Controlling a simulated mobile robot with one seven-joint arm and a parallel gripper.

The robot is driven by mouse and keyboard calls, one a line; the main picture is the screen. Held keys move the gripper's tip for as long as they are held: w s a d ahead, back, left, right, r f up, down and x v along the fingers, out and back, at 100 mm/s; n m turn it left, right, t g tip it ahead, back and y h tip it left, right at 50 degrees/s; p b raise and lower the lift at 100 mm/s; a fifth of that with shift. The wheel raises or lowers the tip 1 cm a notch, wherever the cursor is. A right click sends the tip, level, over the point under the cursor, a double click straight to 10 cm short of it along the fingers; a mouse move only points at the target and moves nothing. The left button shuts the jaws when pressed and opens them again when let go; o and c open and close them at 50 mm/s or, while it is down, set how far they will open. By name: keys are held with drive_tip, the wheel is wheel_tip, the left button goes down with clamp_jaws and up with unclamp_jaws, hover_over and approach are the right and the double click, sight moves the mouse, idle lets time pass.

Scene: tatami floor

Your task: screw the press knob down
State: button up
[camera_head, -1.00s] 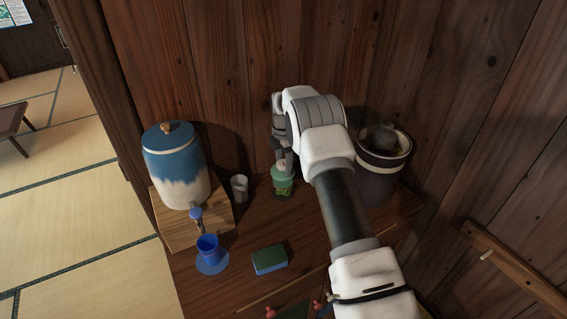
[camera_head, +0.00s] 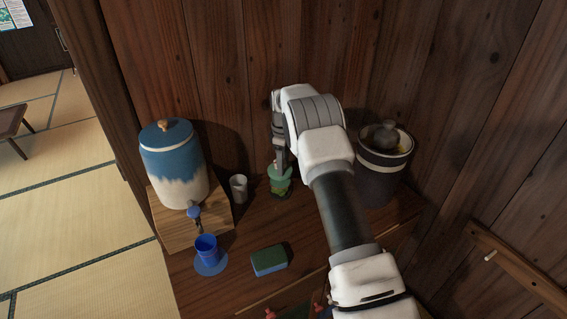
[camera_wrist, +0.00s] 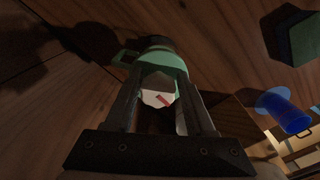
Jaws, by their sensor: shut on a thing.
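The press is a small clear container with a green top (camera_head: 279,171), standing on the wooden counter near the back wall. In the wrist view its green top (camera_wrist: 155,57) shows behind the fingers. The press knob (camera_wrist: 158,97) is pale with a red mark and sits between the two fingers. My gripper (camera_head: 281,163) points down over the press from above and is shut on the knob; it also shows in the wrist view (camera_wrist: 160,100). The head view hides the knob behind the fingers. The inside of the press looks yellow-green, partly shaded.
A blue and white water jar (camera_head: 175,165) stands on a wooden stand at left. A grey cup (camera_head: 239,188) is left of the press. A dark crock (camera_head: 383,175) stands close to my arm at right.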

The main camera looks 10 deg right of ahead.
drive_tip(key=m, duration=0.1)
drive_tip(key=f+m, duration=0.1)
drive_tip(key=m, duration=0.2)
drive_tip(key=shift+s+a+f, duration=0.15)
drive_tip(key=shift+a+f, duration=0.05)
drive_tip(key=shift+a, duration=0.15)
drive_tip(key=shift+c, duration=0.3)
drive_tip(key=m, duration=0.6)
drive_tip(key=shift+d+b, duration=0.2)
drive_tip(key=shift+b, duration=0.15)
drive_tip(key=o, duration=0.9)
drive_tip(key=shift+c, duration=0.2)
drive_tip(key=shift+o, duration=0.6)
drive_tip(key=shift+r+p, duration=0.45)
drive_tip(key=shift+r, duration=0.25)
drive_tip(key=shift+w+d+r+p, duration=0.15)
drive_tip(key=shift+r+p, duration=0.95)
drive_tip(key=shift+r, duration=0.95)
drive_tip(key=shift+w+a+r+p, duration=0.1)
drive_tip(key=shift+r+p, duration=0.95)
drive_tip(key=shift+r, duration=0.95)
